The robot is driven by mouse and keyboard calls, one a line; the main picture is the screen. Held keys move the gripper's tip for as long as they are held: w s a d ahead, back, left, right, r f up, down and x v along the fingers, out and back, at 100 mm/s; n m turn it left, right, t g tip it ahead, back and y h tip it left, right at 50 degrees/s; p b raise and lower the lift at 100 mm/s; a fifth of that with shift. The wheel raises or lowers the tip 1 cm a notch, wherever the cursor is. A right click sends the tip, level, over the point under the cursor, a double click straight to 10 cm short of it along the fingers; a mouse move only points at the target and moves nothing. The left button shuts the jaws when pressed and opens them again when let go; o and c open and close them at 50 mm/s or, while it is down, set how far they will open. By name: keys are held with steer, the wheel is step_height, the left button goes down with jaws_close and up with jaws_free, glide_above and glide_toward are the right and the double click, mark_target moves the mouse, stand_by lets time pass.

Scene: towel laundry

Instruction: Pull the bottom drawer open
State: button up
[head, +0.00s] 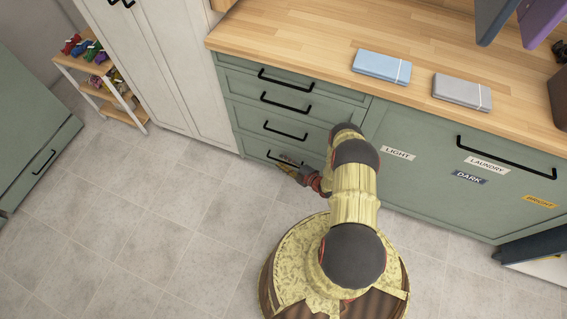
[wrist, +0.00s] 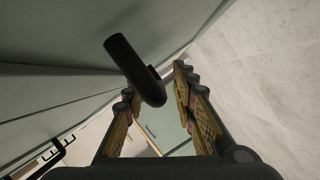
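The bottom drawer (head: 252,146) is the lowest of a green stack left of my arm and looks shut, its right part hidden by my arm. Its black bar handle (head: 276,157) is partly covered by my gripper (head: 284,164). In the wrist view the dark handle (wrist: 128,62) is large and close, with its near end reaching between the two fingers. The fingers of my gripper (wrist: 156,84) stand apart, one on each side of the handle. I cannot tell whether either finger touches it.
Above are several more drawers with black handles (head: 284,103), under a wooden counter (head: 300,50). A green laundry front (head: 420,185) with labels is on the right. A white cabinet (head: 165,60) and small shelf (head: 138,118) stand left. The tiled floor (head: 130,215) is clear before the drawers.

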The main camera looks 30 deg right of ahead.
steer(key=shift+c, duration=0.7)
jaws_close()
